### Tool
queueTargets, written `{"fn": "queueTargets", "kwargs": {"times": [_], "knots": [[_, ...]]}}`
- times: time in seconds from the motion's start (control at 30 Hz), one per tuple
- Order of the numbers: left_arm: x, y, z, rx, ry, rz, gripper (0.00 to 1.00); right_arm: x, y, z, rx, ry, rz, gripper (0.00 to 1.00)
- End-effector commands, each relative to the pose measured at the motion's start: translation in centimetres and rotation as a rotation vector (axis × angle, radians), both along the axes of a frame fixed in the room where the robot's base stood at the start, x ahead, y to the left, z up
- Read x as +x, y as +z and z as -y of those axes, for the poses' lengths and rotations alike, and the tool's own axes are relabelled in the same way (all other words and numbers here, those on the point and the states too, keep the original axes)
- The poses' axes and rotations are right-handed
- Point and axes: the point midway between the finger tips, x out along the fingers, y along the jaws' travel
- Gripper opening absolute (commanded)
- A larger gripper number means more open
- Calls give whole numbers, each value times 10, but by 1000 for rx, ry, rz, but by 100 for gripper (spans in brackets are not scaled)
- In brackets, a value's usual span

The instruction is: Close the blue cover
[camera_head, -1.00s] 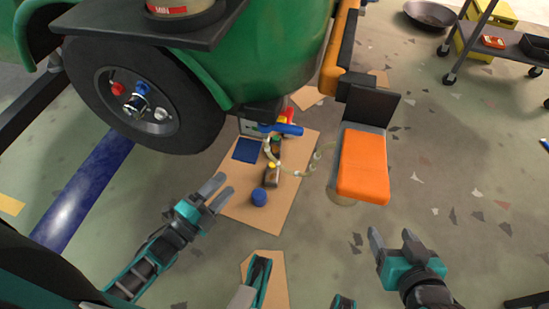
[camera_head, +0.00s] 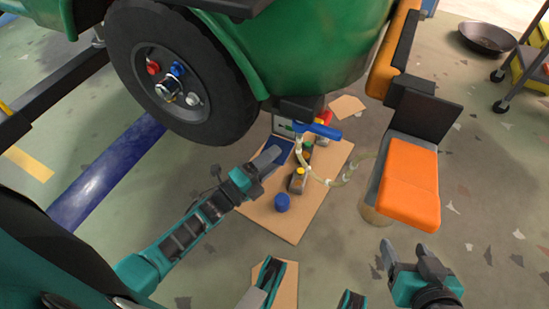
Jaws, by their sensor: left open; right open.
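A flat dark blue panel, which looks like the blue cover (camera_head: 285,147), lies folded down below a small pale box (camera_head: 283,125) under the green vehicle. My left gripper (camera_head: 270,162) is open, with its fingers over the panel's lower edge in the picture. Whether they touch it I cannot tell. The fingers hide part of the panel. My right gripper (camera_head: 405,255) is open and empty above the floor at the lower right.
A cardboard sheet (camera_head: 300,220) holds small bottles (camera_head: 298,180), a round blue cap (camera_head: 282,202) and a pale hose (camera_head: 325,183). A blue-handled part (camera_head: 318,131) sits beside the box. The vehicle's wheel (camera_head: 185,80) is upper left; an orange-seated stool (camera_head: 410,185) stands right.

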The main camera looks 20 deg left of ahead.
Motion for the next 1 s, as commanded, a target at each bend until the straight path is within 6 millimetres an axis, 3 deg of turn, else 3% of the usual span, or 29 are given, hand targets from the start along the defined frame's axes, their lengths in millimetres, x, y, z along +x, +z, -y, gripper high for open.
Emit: {"fn": "queueTargets", "kwargs": {"times": [0.43, 1.0], "knots": [[11, 2, 5, -1, 0, 0, 52, 5, 4, -2, 5, 3, 16, 65], [10, 2, 5, 0, 0, -1, 0, 2, 2, -1, 4, 1, 9, 65]]}}
